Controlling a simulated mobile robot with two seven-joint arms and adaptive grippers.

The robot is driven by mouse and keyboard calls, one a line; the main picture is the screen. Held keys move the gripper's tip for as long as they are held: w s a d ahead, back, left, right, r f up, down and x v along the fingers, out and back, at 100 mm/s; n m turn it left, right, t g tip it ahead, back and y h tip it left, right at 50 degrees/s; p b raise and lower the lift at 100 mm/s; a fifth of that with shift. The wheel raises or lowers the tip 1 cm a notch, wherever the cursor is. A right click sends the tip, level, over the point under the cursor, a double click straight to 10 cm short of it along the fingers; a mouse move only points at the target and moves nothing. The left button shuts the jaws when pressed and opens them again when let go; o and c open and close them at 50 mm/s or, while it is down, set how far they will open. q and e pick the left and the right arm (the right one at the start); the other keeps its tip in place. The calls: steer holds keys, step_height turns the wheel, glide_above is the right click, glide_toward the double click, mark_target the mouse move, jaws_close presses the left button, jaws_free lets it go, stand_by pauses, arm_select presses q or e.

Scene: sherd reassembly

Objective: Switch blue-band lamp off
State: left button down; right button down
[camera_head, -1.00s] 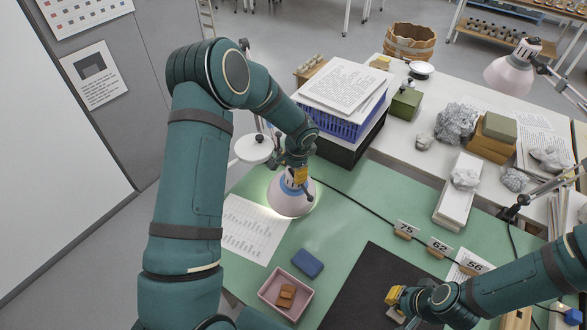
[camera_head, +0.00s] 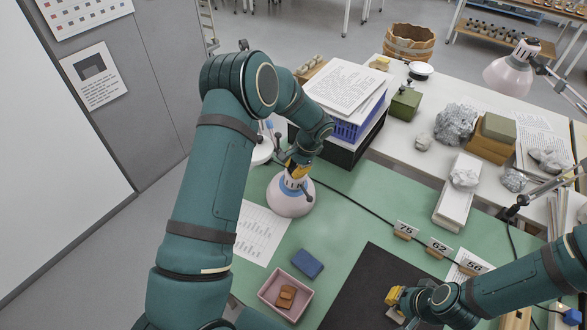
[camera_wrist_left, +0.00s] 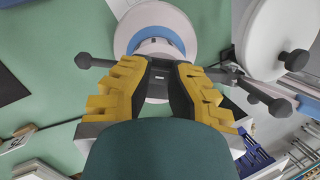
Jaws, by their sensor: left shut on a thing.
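The blue-band lamp (camera_head: 289,201) has a pale pink-white shade with a blue ring and stands over the green mat. No glow shows around it. In the left wrist view the lamp (camera_wrist_left: 160,20) lies just beyond the fingertips. My left gripper (camera_head: 297,172) is over the lamp's top, and its yellow-backed fingers (camera_wrist_left: 160,68) are shut on the top part of the lamp. The exact switch is hidden between the fingers. My right gripper (camera_head: 395,298) is low over the black mat; its fingers are too hidden to judge.
A pink tray (camera_head: 266,292) with brown sherds and a blue block (camera_head: 308,263) lie in front of the lamp. A printed sheet (camera_head: 258,236) is left of it. A second lamp (camera_head: 508,76) is far right.

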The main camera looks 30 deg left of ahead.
arm_select(q)
steer(key=shift+d+f+g+y, duration=0.1)
steer(key=shift+d+g+y, duration=0.1)
steer(key=shift+g+y, duration=0.65)
steer(key=shift+h, duration=0.25)
steer(key=c, duration=0.8)
jaws_free()
steer(key=shift+w, duration=0.1)
steer(key=v, duration=1.2)
steer(key=shift+w, duration=0.15)
